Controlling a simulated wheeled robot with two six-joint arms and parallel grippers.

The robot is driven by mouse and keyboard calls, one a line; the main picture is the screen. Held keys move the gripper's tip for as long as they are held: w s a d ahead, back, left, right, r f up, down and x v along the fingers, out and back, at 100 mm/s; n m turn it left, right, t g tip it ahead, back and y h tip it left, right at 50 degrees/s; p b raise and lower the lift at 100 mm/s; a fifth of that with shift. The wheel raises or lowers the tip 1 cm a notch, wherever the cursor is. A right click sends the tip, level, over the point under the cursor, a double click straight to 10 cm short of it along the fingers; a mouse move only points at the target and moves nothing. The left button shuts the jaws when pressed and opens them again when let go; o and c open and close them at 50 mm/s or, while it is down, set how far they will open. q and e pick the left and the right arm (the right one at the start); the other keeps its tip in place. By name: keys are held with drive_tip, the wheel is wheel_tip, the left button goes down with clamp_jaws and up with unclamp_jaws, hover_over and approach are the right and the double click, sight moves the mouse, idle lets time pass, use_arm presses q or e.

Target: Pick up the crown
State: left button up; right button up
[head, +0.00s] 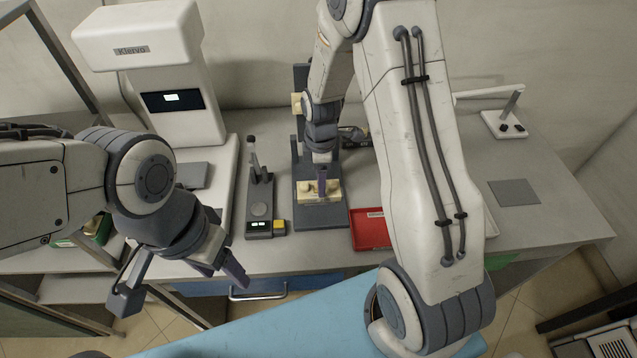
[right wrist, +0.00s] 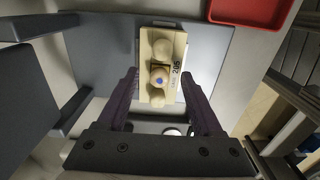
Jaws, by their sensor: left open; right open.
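A beige block (right wrist: 181,55) with several rounded tooth-like bumps and a label lies on a grey plate. The middle bump (right wrist: 160,73), with a blue-violet spot, looks like the crown; I cannot tell whether it is a separate piece. The block also shows in the head view (head: 332,197). My right gripper (head: 322,181) is open and points down at the block. In the right wrist view its fingers (right wrist: 160,88) stand either side of the block's near part, with nothing between them held. My left gripper (head: 182,287) is open and empty in front of the bench.
The grey stand (head: 318,221) rises behind the block, with another beige piece (head: 297,104). A red tray (head: 368,233) is just right of it. A white machine (head: 190,120) stands back left.

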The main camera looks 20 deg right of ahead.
drive_tip(key=shift+f, duration=0.25)
clamp_jaws()
drive_tip(key=shift+r, duration=0.2)
